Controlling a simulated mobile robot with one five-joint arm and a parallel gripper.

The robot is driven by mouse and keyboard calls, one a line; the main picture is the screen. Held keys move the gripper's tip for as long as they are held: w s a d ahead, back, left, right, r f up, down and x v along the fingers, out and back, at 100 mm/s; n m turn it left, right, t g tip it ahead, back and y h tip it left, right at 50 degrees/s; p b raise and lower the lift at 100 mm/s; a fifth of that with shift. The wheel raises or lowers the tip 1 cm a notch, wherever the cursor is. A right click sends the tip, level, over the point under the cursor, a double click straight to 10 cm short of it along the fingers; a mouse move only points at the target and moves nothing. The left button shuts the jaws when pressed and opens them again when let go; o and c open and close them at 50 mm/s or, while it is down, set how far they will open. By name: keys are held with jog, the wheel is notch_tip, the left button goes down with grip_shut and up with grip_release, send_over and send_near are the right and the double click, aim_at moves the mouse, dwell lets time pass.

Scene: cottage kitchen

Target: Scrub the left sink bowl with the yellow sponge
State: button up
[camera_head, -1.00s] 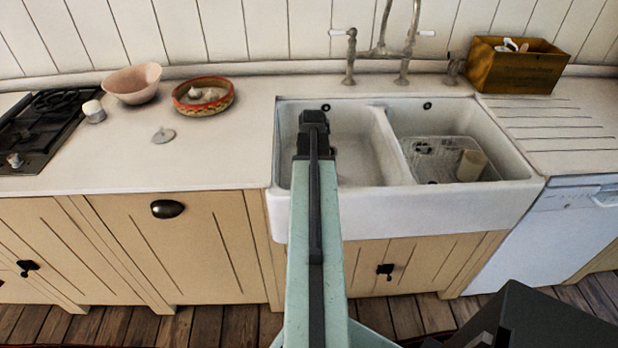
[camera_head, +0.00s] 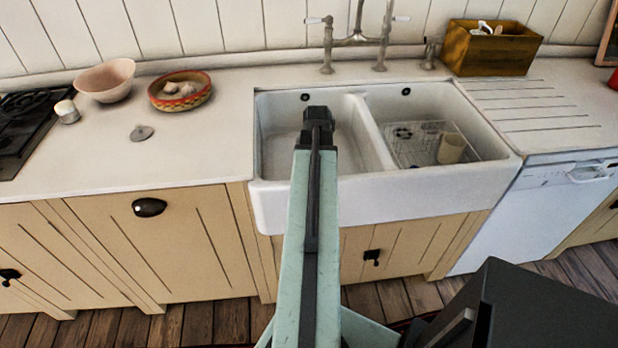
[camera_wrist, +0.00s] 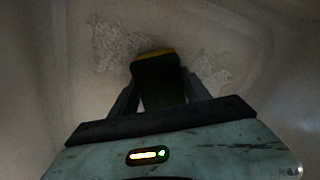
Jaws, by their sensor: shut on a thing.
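The left sink bowl (camera_head: 283,150) is white and lies beneath the end of my arm. My gripper (camera_wrist: 160,95) is down inside the bowl, its fingers shut on the sides of the yellow sponge (camera_wrist: 154,54). The sponge shows a yellow edge and a dark, shaded face. Lacy pale patches mark the bowl floor, one left of the sponge (camera_wrist: 118,46) and one to its right (camera_wrist: 213,76). I cannot tell whether the sponge touches the floor. In the head view my arm hides the sponge and the gripper's fingers.
A divider separates the right bowl (camera_head: 400,105), which holds a wire rack (camera_head: 420,155) and a beige cup (camera_head: 451,148). The tap (camera_head: 357,40) stands behind. A wooden box (camera_head: 490,50) is at right. A pink bowl (camera_head: 105,80) and a patterned dish (camera_head: 180,92) sit left.

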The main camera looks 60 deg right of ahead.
aim_at(339, 166)
jog(key=shift+s+d, duration=0.2)
jog(key=shift+s, duration=0.2)
jog(key=shift+s+d, duration=0.6)
jog(key=shift+d, duration=0.35)
jog(key=shift+s+d, duration=0.55)
jog(key=shift+d, duration=0.45)
jog(key=shift+s+d, duration=0.6)
jog(key=shift+d, duration=0.35)
jog(key=shift+w+d, duration=0.3)
jog(key=shift+d, duration=0.8)
jog(key=shift+w+d, duration=0.25)
jog(key=shift+d, duration=0.9)
jog(key=shift+w+d, duration=0.3)
jog(key=shift+d, duration=0.8)
jog(key=shift+w+a, duration=0.9)
jog(key=shift+w, duration=0.25)
jog(key=shift+w+a, duration=0.85)
jog(key=shift+w, duration=0.35)
jog(key=shift+w+a, duration=0.9)
jog(key=shift+w, duration=0.25)
